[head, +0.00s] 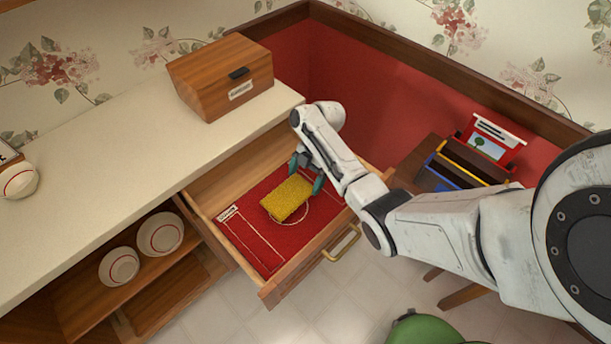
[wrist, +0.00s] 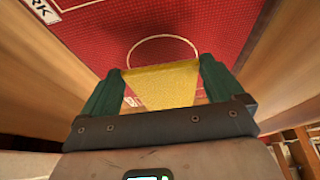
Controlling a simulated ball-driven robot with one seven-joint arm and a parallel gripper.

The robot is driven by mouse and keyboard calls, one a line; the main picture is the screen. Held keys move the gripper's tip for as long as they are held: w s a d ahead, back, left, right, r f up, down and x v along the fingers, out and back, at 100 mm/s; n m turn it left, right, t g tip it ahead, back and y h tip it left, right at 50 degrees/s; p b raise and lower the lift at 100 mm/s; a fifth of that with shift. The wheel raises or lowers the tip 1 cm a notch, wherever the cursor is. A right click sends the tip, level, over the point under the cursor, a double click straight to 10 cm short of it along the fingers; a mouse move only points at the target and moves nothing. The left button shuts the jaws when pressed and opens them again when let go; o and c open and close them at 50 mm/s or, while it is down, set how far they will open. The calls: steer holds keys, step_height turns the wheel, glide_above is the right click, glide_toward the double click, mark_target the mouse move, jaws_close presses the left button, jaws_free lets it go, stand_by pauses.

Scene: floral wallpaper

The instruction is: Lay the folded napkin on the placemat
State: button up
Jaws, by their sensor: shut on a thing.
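The folded yellow napkin (head: 287,199) is between the green fingers of my gripper (head: 307,174), which is shut on it. It also shows in the wrist view (wrist: 165,85) between both fingers (wrist: 160,85). The red placemat (head: 264,250) lies inside the open drawer and bears pale outlines of a circle and a long rectangle, with a white label at its left end. The napkin is over the placemat and covers part of the circle outline. I cannot tell whether it touches the red surface.
The wooden drawer's (head: 290,278) walls stand close around the placemat; its brass handle (head: 341,243) faces front. A wooden box (head: 215,80) stands on the counter (head: 110,150). Bowls (head: 160,233) sit on the shelf below. A dark organizer (head: 450,165) is at right, a green seat (head: 425,330) at the bottom.

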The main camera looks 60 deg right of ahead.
steer(key=shift+f+b, duration=0.3)
steer(key=shift+f, duration=0.3)
steer(key=o, duration=0.7)
steer(key=shift+r, duration=0.1)
step_height(320, 180, up, 6)
steer(key=p, duration=0.5)
steer(key=shift+p, duration=0.3)
steer(key=shift+r, duration=1.45)
